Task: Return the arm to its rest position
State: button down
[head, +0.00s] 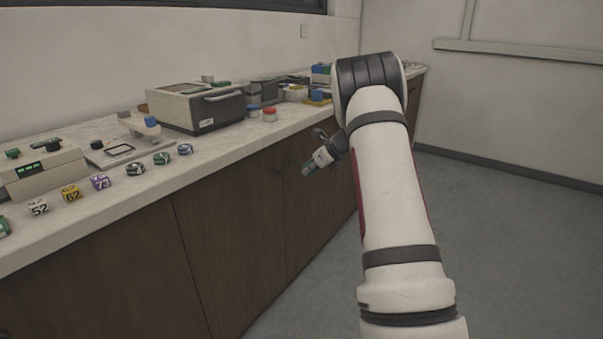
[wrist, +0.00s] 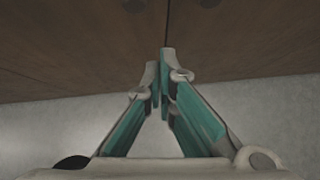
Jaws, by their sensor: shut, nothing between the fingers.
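My gripper (head: 308,169) is in front of the cabinet doors, below the level of the counter top, at the end of my white arm. In the wrist view its two teal-padded fingers (wrist: 161,75) come together at the tips with nothing between them. The gripper is apart from the counter and touches nothing that I can see. The mounting press may be among the machines on the counter; I cannot tell which one it is.
A counter (head: 150,183) with brown cabinet doors (head: 235,225) runs along the left. The grey floor (head: 500,230) on the right is clear.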

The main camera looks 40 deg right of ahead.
notch_tip(320, 180, up, 15)
jog(key=w+a+m+t+h, duration=0.1)
jog(key=a+m+t+h, duration=0.2)
jog(key=m, duration=0.4)
jog(key=s+a+r+m+g+h, duration=0.1)
jog(key=s+a+r+m+h, duration=0.35)
jog(key=s+r+m, duration=0.55)
jog(key=s+a+f+m+g+y, duration=0.2)
jog(key=s+a+f+m+g, duration=0.15)
jog(key=s+a+m, duration=0.6)
jog(key=s+a+f+m+g+y, duration=0.35)
jog(key=s+a, duration=0.65)
jog(key=s, duration=0.9)
jog(key=s+a+f+m+g, duration=0.35)
jog(key=s+a+m, duration=0.5)
jog(key=s, duration=0.65)
notch_tip(320, 180, up, 27)
jog(key=t+p, duration=0.4)
jog(key=p, duration=2.2)
jog(key=shift+a+r+p, duration=0.2)
jog(key=shift+a+p, duration=0.1)
jog(key=shift+p, duration=0.05)
jog(key=shift+s, duration=0.1)
